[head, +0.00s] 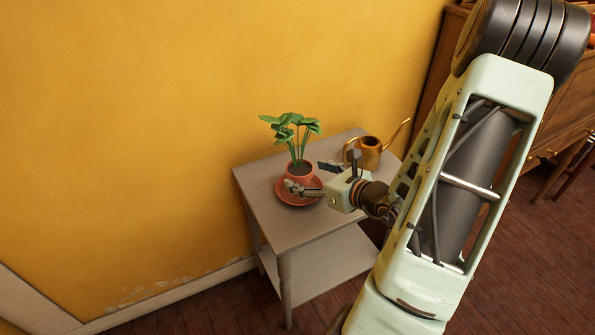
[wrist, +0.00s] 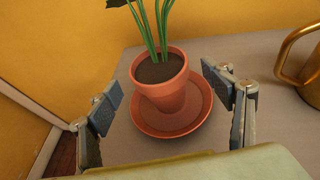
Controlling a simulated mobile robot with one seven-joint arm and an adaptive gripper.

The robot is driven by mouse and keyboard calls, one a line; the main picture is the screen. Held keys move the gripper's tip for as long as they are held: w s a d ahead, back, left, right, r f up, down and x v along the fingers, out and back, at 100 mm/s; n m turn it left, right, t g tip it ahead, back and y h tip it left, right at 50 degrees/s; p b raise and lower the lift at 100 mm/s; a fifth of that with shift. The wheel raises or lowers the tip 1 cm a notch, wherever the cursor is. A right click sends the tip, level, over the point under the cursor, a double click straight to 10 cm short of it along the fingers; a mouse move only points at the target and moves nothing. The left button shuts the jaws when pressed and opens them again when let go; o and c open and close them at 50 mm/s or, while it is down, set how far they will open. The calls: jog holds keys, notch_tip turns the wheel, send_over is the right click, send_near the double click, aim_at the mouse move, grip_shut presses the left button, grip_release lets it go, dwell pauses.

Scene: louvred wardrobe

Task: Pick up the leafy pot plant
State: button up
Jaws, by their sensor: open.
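The leafy pot plant (head: 299,171) has green leaves on tall stems in a terracotta pot. It stands upright on a terracotta saucer (head: 289,198) on a small grey table. In the wrist view the pot (wrist: 162,95) and its saucer (wrist: 205,112) sit between the two fingers; most leaves are cut off at the top. My gripper (head: 309,178) is open and close to the pot, coming from the right. In the wrist view my gripper (wrist: 165,96) has one finger on each side of the pot, with gaps showing on both sides.
A brass watering can (head: 369,153) stands on the table behind my gripper; it shows at the right edge of the wrist view (wrist: 312,85). The grey table (head: 262,178) stands near a yellow wall (head: 150,130). A wooden cabinet (head: 567,125) is at the right.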

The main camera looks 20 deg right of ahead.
aim_at(300, 167)
jog(key=shift+b+x, duration=0.35)
jog(key=shift+x, duration=1.65)
jog(key=shift+r, duration=0.1)
jog(key=c, duration=1.8)
jog(key=shift+o, duration=0.2)
jog(key=shift+r, duration=0.1)
jog(key=shift+r+p, duration=0.3)
jog(key=shift+r, duration=0.3)
notch_tip(300, 167, up, 3)
jog(key=shift+s+f+p, duration=0.15)
jog(key=shift+f+p, duration=0.05)
jog(key=shift+p, duration=0.3)
jog(key=s+a+r+p, duration=0.2)
jog(key=s+r+p, duration=0.2)
jog(key=r, duration=0.1)
jog(key=shift+s+r, duration=0.25)
jog(key=shift+r, duration=0.15)
